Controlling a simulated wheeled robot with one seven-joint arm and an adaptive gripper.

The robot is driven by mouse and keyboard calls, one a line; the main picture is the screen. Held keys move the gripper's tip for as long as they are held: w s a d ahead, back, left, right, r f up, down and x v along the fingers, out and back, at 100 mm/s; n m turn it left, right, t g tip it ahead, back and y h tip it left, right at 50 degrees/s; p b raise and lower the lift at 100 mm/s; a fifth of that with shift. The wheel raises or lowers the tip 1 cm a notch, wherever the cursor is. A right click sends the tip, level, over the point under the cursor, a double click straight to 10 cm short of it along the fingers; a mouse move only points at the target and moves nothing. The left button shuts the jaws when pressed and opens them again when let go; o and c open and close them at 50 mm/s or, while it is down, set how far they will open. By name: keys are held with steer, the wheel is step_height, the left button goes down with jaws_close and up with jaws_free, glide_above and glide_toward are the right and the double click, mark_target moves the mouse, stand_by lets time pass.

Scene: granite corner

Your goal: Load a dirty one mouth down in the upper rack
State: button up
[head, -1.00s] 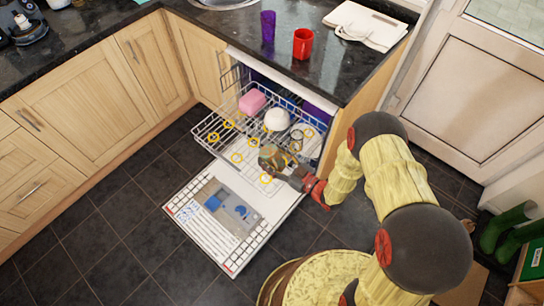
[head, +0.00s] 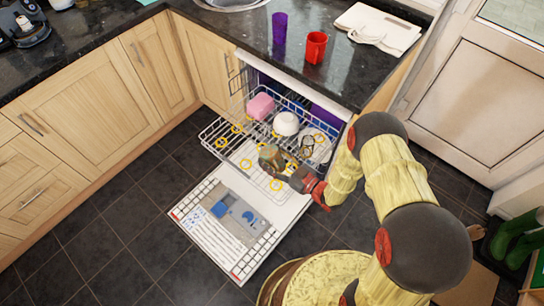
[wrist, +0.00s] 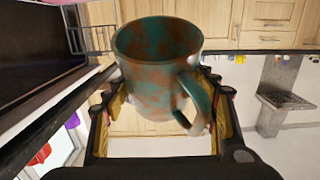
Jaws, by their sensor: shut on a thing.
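A mug stained teal and rusty brown (wrist: 155,75) is in my gripper (wrist: 160,125), whose fingers close on both sides of its body. Its handle points right in the wrist view. The room looks upside down there and the mug's opening is toward the picture's top, so its mouth faces down. In the head view the mug (head: 270,157) and my gripper (head: 298,178) are over the front part of the pulled-out upper rack (head: 213,130); the gap below the mug is hard to judge. Yellow rings (head: 246,163) show at several places in the rack.
A pink item (head: 260,106), a white bowl (head: 286,123) and a pale dish (head: 318,148) are in the rack. The dishwasher door (head: 225,230) lies open below. A purple cup (head: 279,28) and a red mug (head: 315,47) stand on the dark worktop (head: 240,40).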

step_height(320, 180, down, 12)
steer(key=b, duration=0.9)
steer(key=shift+f+b, duration=0.2)
steer(key=shift+b, duration=0.1)
steer(key=shift+f, duration=0.8)
steer(key=o, duration=1.5)
steer(key=shift+s+d+f, duration=0.1)
steer(key=shift+d, duration=0.05)
steer(key=v, duration=1.1)
steer(key=shift+s+d, duration=0.2)
steer(key=shift+d, duration=0.05)
